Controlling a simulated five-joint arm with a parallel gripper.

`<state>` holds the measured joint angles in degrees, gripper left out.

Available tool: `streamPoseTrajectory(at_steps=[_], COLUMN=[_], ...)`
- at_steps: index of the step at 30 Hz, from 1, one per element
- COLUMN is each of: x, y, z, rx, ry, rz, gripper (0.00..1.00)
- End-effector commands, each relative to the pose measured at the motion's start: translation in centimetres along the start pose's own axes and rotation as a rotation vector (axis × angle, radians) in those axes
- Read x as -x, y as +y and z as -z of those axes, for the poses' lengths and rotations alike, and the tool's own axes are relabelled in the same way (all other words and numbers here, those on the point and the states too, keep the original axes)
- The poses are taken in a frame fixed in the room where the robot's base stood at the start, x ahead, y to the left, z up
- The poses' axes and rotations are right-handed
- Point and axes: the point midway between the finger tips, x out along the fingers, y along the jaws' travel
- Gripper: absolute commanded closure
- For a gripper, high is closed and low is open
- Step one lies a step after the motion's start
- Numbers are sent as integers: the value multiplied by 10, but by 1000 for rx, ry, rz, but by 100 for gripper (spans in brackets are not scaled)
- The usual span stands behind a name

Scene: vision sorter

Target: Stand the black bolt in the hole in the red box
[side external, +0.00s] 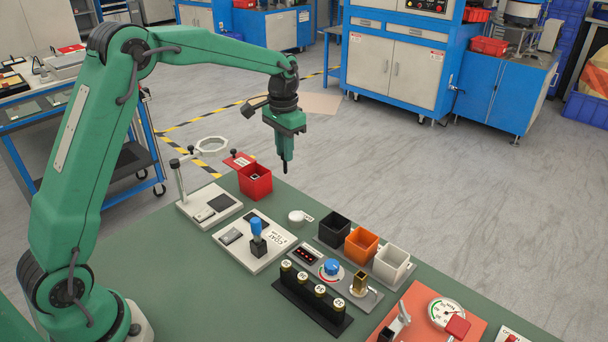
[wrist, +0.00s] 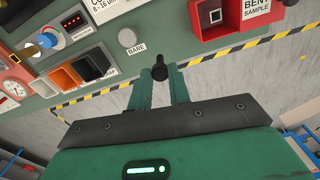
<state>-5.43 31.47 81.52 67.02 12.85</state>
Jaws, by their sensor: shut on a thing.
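My gripper (side external: 285,157) is shut on the black bolt (side external: 284,169), which hangs below the fingertips, high above the bench. In the wrist view the bolt's dark head (wrist: 160,71) shows between the two green fingers (wrist: 159,84). The red box (side external: 256,184) stands on the bench's far edge, to the left of and below the bolt in the side view. In the wrist view the red box (wrist: 197,22) is at the upper right, apart from the bolt.
Beside the box stands a post with a ring (side external: 211,146). Black (side external: 334,230), orange (side external: 361,245) and white (side external: 391,264) bins stand to the right. A round pale piece (side external: 296,216) lies near the bench edge. The air around my gripper is clear.

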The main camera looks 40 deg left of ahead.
Motion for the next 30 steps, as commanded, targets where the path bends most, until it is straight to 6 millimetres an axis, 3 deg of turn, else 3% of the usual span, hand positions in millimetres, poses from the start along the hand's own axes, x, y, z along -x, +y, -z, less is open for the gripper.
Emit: streamPoseTrajectory(at_steps=[1,6,12,30], x=[2,6,9,3], y=[-19,-67,-100,-108], z=[-3,-15,-26,-28], rx=[26,83,121,130], ry=[1,1,-1,0], rz=[0,0,0,0], gripper=[100,100,100,100])
